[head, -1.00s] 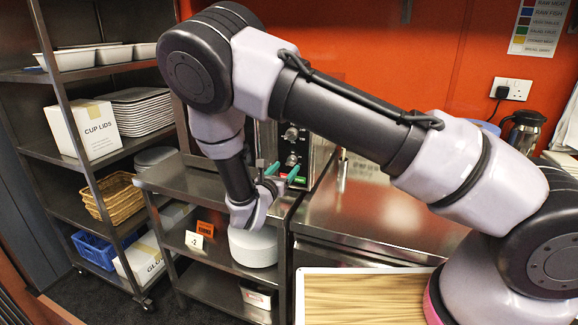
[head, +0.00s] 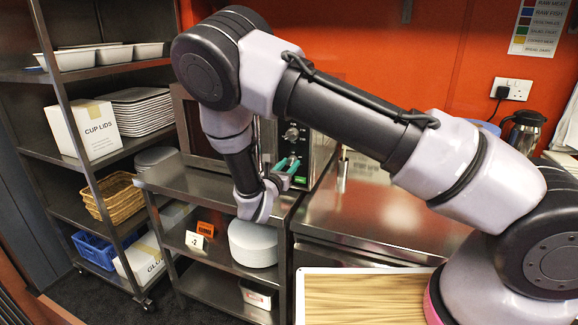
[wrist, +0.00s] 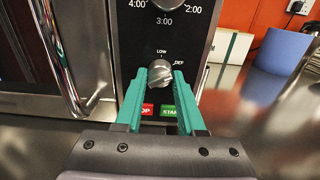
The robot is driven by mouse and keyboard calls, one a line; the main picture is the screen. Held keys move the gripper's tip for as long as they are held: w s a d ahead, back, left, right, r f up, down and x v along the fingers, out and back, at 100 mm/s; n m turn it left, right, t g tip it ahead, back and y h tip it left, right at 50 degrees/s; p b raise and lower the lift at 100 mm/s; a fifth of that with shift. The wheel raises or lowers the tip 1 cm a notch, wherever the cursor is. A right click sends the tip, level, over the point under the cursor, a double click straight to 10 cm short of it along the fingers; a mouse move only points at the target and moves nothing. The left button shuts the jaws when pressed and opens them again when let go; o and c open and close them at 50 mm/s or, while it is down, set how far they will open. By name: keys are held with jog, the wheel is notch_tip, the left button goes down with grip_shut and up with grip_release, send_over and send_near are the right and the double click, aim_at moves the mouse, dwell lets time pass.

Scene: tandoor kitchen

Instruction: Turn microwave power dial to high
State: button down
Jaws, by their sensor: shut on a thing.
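The microwave (head: 185,120) stands on the steel shelf unit, half hidden behind my arm in the head view. Its lower dial (wrist: 158,76) is a silver knob on the black panel, with LOW printed above it and DEF at its upper right. My gripper (wrist: 160,74) has its teal fingers on both sides of this knob, shut on it. In the head view my gripper (head: 287,165) is at the lower part of the panel and mostly covers this dial. The dial's exact pointer direction cannot be told.
A timer knob (head: 291,134) sits above the lower dial. The microwave's door handle (wrist: 62,60) is at the left. A steel counter (head: 375,215) lies to the right.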

jog(key=shift+m, duration=0.3)
jog(key=m, duration=0.5)
jog(key=shift+m, duration=0.3)
jog(key=m, duration=1.1)
jog(key=shift+r+m, duration=0.1)
jog(key=shift+m, duration=0.3)
jog(key=m, duration=0.6)
jog(key=c, duration=0.5)
grip_release()
